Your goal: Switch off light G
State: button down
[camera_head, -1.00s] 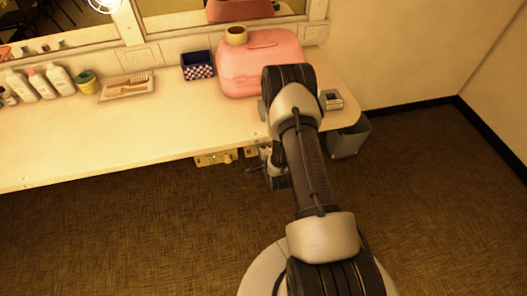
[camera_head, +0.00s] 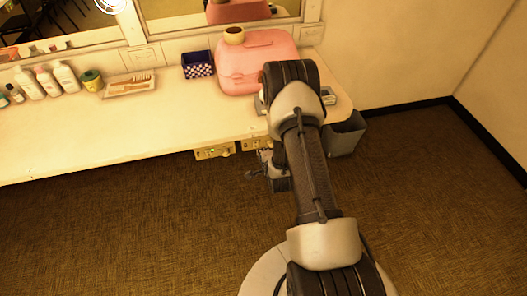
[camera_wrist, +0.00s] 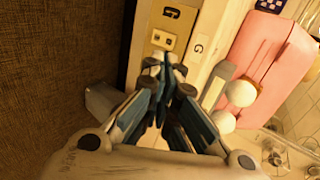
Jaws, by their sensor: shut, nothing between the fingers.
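In the head view my gripper hangs under the counter's front edge, largely hidden by my arm, close to the switch plates (camera_head: 214,152). A white bulb (camera_head: 112,5) shows at the top left; which letter it has is not visible.
The counter (camera_head: 110,130) holds a pink case (camera_head: 250,65), a blue checked box (camera_head: 198,65), a comb tray (camera_head: 129,84) and several bottles (camera_head: 64,76). A grey bin (camera_head: 347,137) stands under its right end. The floor in front is clear.

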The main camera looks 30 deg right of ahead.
jog(key=p+v, duration=0.1)
jog(key=v, duration=0.5)
jog(key=shift+w+r+p, duration=0.25)
jog(key=shift+r+p, duration=0.1)
jog(key=shift+r, duration=0.05)
